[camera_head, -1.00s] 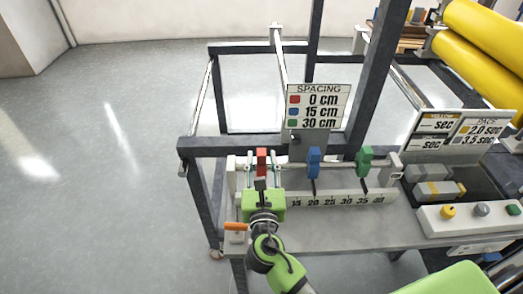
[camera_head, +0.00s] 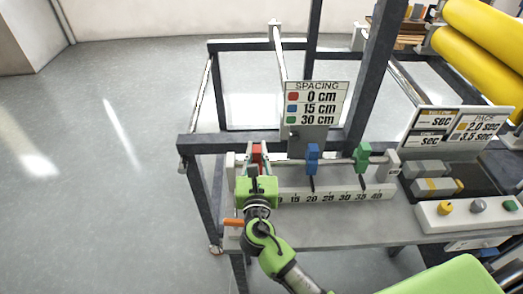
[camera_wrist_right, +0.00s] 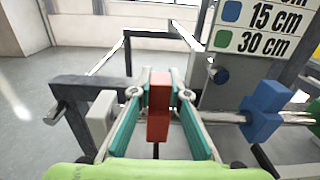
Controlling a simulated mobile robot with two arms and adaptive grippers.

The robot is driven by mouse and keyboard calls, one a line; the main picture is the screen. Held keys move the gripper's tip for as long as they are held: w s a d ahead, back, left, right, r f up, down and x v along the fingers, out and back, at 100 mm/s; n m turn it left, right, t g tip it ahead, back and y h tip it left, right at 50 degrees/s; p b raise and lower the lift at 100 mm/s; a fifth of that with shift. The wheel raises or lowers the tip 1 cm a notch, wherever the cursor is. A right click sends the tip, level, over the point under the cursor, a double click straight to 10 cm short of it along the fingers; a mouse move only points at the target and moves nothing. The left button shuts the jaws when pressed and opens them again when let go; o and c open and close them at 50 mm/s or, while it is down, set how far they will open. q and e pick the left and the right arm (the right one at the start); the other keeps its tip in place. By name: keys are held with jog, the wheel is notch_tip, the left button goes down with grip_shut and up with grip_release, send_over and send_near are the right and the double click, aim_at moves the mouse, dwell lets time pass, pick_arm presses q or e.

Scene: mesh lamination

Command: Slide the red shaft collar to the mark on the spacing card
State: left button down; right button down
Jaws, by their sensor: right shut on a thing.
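The red shaft collar (camera_head: 257,151) is on the horizontal shaft near its left end, left of the blue collar (camera_head: 312,158) and the green collar (camera_head: 362,157). My right gripper (camera_head: 255,160) is shut on the red collar. In the right wrist view the red collar (camera_wrist_right: 159,95) stands upright between the two teal fingers. The spacing card (camera_head: 316,105) shows red 0 cm, blue 15 cm and green 30 cm. The scale (camera_head: 330,194) below the shaft reads 15 to 40; my gripper hides its left end. My left gripper is not in view.
A grey left shaft support (camera_wrist_right: 100,118) stands close beside the fingers. A dark frame bar (camera_head: 215,146) runs behind the shaft. An orange handle (camera_head: 233,222) is at the table's left edge. Yellow rollers (camera_head: 485,45) and a button box (camera_head: 470,212) are at the right.

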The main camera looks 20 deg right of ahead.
aim_at(240, 161)
jog(key=a, duration=0.2)
jog(key=w+a, duration=0.1)
jog(key=a, duration=0.1)
jog(key=shift+w+a, duration=0.15)
jog(key=shift+a, duration=0.15)
jog(key=shift+d, duration=0.1)
jog(key=c, duration=2)
grip_release()
jog(key=shift+y, duration=0.3)
jog(key=shift+o, duration=0.4)
jog(key=shift+a, duration=0.25)
jog(key=shift+d, duration=0.15)
